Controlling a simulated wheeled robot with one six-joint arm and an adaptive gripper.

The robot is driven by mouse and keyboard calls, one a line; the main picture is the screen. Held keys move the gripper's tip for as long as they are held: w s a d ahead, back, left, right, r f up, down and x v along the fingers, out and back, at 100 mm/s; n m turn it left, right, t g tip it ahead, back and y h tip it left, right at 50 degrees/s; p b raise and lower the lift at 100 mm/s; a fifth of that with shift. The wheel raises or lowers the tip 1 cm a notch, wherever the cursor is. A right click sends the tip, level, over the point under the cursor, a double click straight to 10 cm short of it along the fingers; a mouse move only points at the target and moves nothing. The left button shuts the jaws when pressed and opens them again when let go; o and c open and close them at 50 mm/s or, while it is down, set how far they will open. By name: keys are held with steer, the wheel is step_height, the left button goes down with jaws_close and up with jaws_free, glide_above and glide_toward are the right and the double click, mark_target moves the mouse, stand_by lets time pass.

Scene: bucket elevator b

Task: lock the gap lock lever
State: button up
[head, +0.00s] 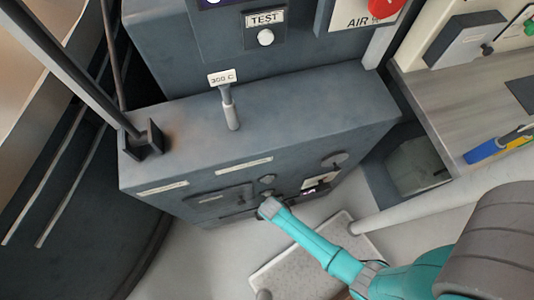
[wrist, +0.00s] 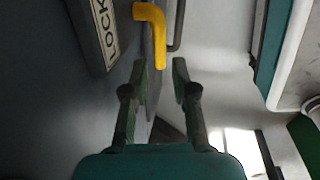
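A yellow bent lever (wrist: 155,36) stands out beside a dark plate in the wrist view. A white label reading LOCK (wrist: 104,30) is to its left. My gripper (wrist: 160,66) is open, with its two fingers spread and nothing between them. The lever's lower end is just beyond the fingertips, towards the left finger; I cannot tell whether they touch. In the head view my arm's end (head: 268,206) is close to the front face of the grey machine housing (head: 280,120). The lever cannot be made out there.
A dark bar (wrist: 178,25) runs right of the lever. In the head view a grey metal plate (head: 290,272) lies on the floor below my arm. A pale pipe (head: 430,195) passes at the right. A blue-handled tool (head: 484,150) lies on the bench at right.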

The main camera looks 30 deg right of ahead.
steer(key=shift+w+d+f, duration=0.1)
steer(key=shift+w+f, duration=0.15)
steer(key=shift+f, duration=1)
steer(key=shift+w+f, duration=0.2)
steer(key=shift+f, duration=1)
jaws_close()
